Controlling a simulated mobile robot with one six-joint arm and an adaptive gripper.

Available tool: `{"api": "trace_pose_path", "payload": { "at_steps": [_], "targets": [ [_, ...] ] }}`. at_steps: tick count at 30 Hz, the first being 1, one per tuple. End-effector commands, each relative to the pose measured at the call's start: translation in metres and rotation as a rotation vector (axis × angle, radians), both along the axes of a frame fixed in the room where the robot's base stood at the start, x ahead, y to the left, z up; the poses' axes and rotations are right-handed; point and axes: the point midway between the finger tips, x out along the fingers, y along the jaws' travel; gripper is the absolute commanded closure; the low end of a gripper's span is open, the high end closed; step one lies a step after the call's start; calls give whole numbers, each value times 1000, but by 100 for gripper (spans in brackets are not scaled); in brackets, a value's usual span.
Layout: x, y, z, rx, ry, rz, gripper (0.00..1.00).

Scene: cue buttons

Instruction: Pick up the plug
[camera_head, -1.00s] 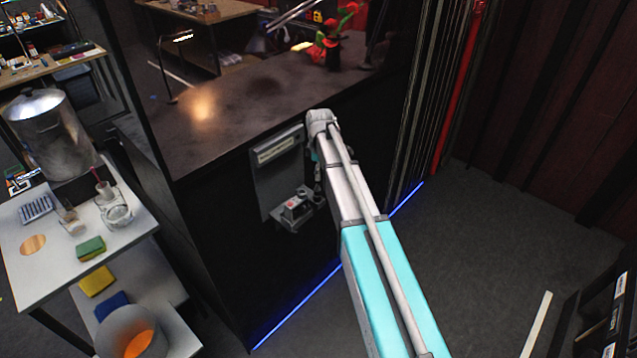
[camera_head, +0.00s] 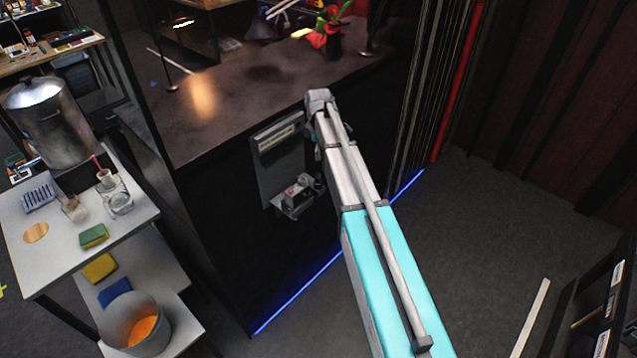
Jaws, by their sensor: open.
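A grey panel (camera_head: 262,178) is fixed on the dark front of the counter, with a pale label strip near its top. A small ledge (camera_head: 290,212) juts from its foot. A small whitish block with a reddish spot (camera_head: 298,188) sits on the ledge; I cannot tell for sure whether it is the plug. My gripper (camera_head: 319,180) hangs below the end of my arm, just right of the block. It shows only as a dark sliver, mostly hidden by the arm. It is open, and I see nothing held.
The dark counter top (camera_head: 235,110) is above the panel. A white cart (camera_head: 60,255) with a metal pot (camera_head: 48,125), jars and sponges stands at the left. A dark rack (camera_head: 600,310) is at the lower right.

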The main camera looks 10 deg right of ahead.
Motion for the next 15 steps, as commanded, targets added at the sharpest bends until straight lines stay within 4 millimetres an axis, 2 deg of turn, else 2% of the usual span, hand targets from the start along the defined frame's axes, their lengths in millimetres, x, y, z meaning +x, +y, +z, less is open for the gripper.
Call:
{"api": "trace_pose_path", "payload": {
  "at_steps": [1, 15],
  "targets": [
    [0, 0, -8, 0, 0, 0, 27],
    [0, -1, -44, 0, 0, -1, 27]
  ]
}}
